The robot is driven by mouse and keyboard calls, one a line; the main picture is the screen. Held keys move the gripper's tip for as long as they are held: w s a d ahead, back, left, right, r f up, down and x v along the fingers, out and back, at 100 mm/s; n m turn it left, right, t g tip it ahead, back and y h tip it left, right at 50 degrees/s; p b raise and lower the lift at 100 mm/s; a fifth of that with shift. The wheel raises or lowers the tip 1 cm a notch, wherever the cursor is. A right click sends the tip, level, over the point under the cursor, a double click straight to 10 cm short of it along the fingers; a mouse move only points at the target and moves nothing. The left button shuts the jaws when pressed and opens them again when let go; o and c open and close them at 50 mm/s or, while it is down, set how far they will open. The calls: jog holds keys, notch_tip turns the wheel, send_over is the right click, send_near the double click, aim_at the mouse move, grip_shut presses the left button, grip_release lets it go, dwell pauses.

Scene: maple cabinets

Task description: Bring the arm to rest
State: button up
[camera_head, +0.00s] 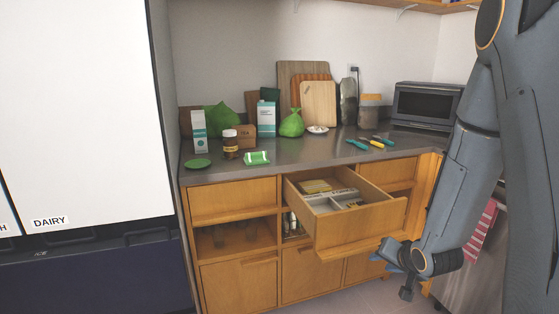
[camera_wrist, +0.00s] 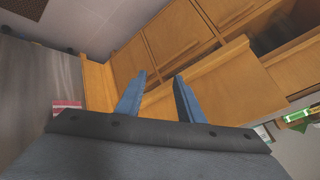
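My arm comes down the right side of the head view. My gripper (camera_head: 392,252) is low there, by the lower right corner of the open drawer's front. In the wrist view my gripper (camera_wrist: 160,77) has its two blue fingers apart, with nothing held between them. Wooden cabinet fronts show behind the fingers. The open drawer (camera_head: 361,229) is pulled out from under the counter and holds a light divided tray (camera_head: 331,203). I cannot tell whether a finger touches the drawer front.
The grey counter (camera_head: 225,174) carries a green bag (camera_head: 291,124), a jar (camera_head: 230,140), cutting boards (camera_head: 318,104), coloured-handled tools (camera_head: 370,142) and a dark oven (camera_head: 425,104). A striped red towel (camera_head: 481,230) hangs at right; it also shows in the wrist view (camera_wrist: 67,107). A fridge (camera_head: 75,110) stands at left.

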jog(key=s+a+r+n+g+p, duration=0.1)
jog(key=s+a+r+n+g, duration=0.2)
jog(key=s, duration=0.9)
jog(key=s+a+r+n+g+p, duration=0.1)
jog(key=s+a+r+n+g, duration=0.2)
jog(key=s, duration=0.9)
jog(key=a+r+g, duration=0.3)
jog(key=a+r, duration=0.2)
jog(key=r, duration=0.1)
jog(key=shift+s+n+h, duration=0.25)
jog(key=shift+n+h, duration=0.05)
